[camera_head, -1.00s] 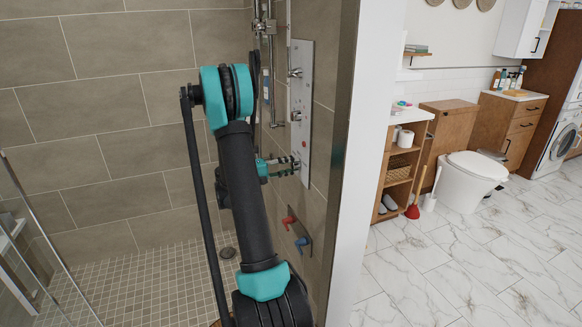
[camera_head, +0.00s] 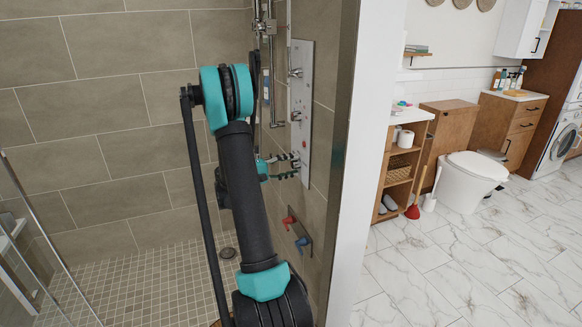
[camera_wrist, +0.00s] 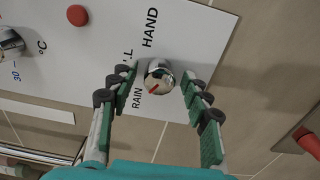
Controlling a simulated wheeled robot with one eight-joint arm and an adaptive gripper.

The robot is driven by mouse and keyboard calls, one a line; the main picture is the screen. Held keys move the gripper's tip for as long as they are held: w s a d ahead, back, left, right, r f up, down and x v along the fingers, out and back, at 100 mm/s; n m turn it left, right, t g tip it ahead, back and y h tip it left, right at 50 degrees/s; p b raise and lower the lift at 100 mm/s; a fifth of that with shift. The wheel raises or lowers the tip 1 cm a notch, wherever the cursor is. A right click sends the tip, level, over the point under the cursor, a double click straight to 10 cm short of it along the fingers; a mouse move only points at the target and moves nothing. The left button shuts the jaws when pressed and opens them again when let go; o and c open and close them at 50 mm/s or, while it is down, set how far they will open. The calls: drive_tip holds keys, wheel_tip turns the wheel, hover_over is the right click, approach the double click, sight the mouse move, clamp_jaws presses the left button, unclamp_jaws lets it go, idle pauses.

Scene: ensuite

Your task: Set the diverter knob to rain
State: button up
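The diverter knob (camera_wrist: 160,75) is a small round chrome knob on the white shower panel (camera_wrist: 215,40). A red mark shows on its lower left side, toward the word RAIN. HAND is printed above it, and another label to its upper left is partly hidden by a finger. My gripper (camera_wrist: 156,82) has one finger on each side of the knob, with visible gaps, so it is open and not clamped on it. In the head view my gripper (camera_head: 284,167) is spread at the lower part of the panel (camera_head: 305,75), and the knob is hard to make out.
A chrome temperature knob (camera_wrist: 10,43) and a red button (camera_wrist: 77,15) sit further left on the panel. A wall valve with a red handle (camera_head: 289,222) and a blue handle (camera_head: 302,241) is below the panel. The shower's wall edge (camera_head: 342,150) stands close to the right.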

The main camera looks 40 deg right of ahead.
drive_tip(key=shift+a, duration=0.1)
drive_tip(key=v, duration=1.1)
drive_tip(key=shift+a, duration=0.4)
drive_tip(key=shift+w, duration=0.2)
drive_tip(key=s+a+f+n+t+y, duration=0.1)
drive_tip(key=s+a+f+t+y, duration=0.3)
drive_tip(key=s+a+y, duration=0.4)
drive_tip(key=s+a+f+n+t+y, duration=0.1)
drive_tip(key=s+a+f+t+y, duration=0.3)
drive_tip(key=s+a+y, duration=0.5)
drive_tip(key=s+a+f, duration=0.2)
drive_tip(key=s+a, duration=0.2)
drive_tip(key=a, duration=0.4)
drive_tip(key=shift+s+a+f+n+y, duration=0.15)
drive_tip(key=shift+a+f+n+y, duration=0.15)
drive_tip(key=shift+a, duration=0.1)
drive_tip(key=shift+c, duration=0.2)
